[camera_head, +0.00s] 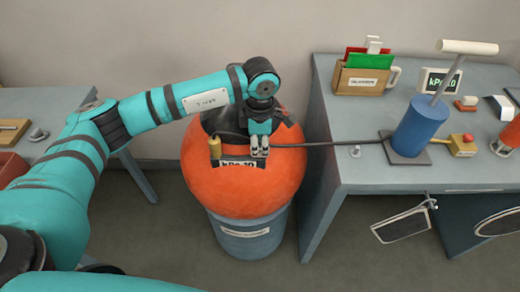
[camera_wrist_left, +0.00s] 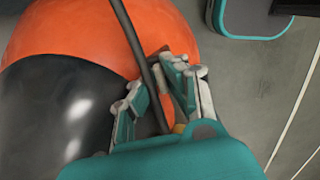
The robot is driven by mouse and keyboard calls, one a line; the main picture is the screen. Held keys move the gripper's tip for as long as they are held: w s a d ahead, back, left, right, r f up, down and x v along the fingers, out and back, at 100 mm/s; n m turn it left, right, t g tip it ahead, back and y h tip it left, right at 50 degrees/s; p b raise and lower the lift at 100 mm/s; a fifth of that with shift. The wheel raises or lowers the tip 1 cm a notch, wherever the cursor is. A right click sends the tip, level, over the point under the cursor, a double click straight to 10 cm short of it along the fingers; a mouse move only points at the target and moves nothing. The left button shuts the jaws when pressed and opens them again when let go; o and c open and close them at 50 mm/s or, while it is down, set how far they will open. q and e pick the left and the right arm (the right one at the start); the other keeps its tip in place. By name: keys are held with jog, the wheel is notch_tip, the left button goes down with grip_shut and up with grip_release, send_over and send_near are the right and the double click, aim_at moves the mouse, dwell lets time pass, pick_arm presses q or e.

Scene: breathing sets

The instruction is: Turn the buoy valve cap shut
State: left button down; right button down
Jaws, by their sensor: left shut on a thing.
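The orange buoy (camera_head: 240,185) sits on a blue-grey drum, with a black top. A small brass cap-like piece (camera_head: 214,147) stands upright on its upper left; a bit of yellow (camera_wrist_left: 178,128) shows beside my fingers in the wrist view. My left gripper (camera_head: 259,150) is over the buoy's top, just right of the brass piece and apart from it. Its fingers (camera_wrist_left: 160,100) are shut around the black hose (camera_wrist_left: 137,45), near where the hose meets the buoy. The fingers hide the hose's end and any valve under them. My right gripper is not in view.
The hose runs right to a blue pump (camera_head: 420,126) with a white handle on the grey bench (camera_head: 370,170). A grey table (camera_head: 50,100) stands at left. Dark panels hang at the bench's front.

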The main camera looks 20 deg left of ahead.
aim_at(260, 149)
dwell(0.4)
pick_arm(q)
jog(key=shift+w, duration=0.1)
jog(key=c, duration=1.7)
grip_release()
notch_tip(260, 149, up, 12)
